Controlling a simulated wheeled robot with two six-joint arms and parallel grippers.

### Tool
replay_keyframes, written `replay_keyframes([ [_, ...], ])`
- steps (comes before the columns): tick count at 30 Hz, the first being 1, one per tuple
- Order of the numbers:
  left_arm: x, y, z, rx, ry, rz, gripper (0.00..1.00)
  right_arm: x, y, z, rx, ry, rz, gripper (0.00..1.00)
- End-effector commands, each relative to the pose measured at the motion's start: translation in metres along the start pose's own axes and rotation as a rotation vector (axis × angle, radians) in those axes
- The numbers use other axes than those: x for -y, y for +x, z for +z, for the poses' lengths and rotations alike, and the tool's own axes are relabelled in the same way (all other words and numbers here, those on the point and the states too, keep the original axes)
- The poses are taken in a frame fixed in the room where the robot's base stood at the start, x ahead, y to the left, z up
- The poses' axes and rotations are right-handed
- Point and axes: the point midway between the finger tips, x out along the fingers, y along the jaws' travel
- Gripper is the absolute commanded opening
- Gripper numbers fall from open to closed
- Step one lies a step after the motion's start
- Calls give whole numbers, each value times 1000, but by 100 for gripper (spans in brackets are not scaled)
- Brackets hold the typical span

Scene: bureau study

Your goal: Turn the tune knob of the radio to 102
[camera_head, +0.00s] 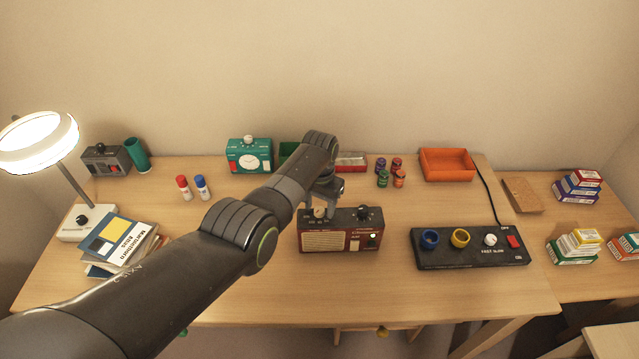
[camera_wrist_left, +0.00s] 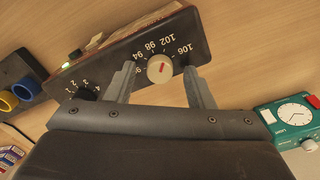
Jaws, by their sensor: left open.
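The radio (camera_head: 343,240), dark red and black, stands on the desk in the head view. Its top panel also shows in the left wrist view (camera_wrist_left: 118,62), with printed numbers 94, 98, 102 and 106 around the cream tune knob (camera_wrist_left: 157,74). The knob's red mark points roughly towards the 98 and 102 side; I cannot tell the exact reading. My left gripper (camera_wrist_left: 160,78) is open, its fingers on either side of the knob with gaps visible. In the head view my left arm partly covers the gripper (camera_head: 324,196) over the radio's left end. My right gripper is not in view.
A second, black knob (camera_head: 363,213) sits at the radio's other end. A black control box (camera_head: 472,258) stands to the right. A teal clock (camera_head: 249,157), small jars and an orange tray (camera_head: 447,165) are behind. Books (camera_head: 117,243) lie left. Desk in front of the radio is clear.

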Motion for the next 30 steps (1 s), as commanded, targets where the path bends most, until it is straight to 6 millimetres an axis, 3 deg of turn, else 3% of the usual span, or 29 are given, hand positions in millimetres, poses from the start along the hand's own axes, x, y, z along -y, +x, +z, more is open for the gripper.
replay_keyframes([
  [11,0,-60,-1,-6,0,0,48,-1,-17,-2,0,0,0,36],
  [24,0,-148,-1,-5,1,-2,48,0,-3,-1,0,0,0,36],
  [30,0,-167,0,-2,1,-1,48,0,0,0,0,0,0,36],
])
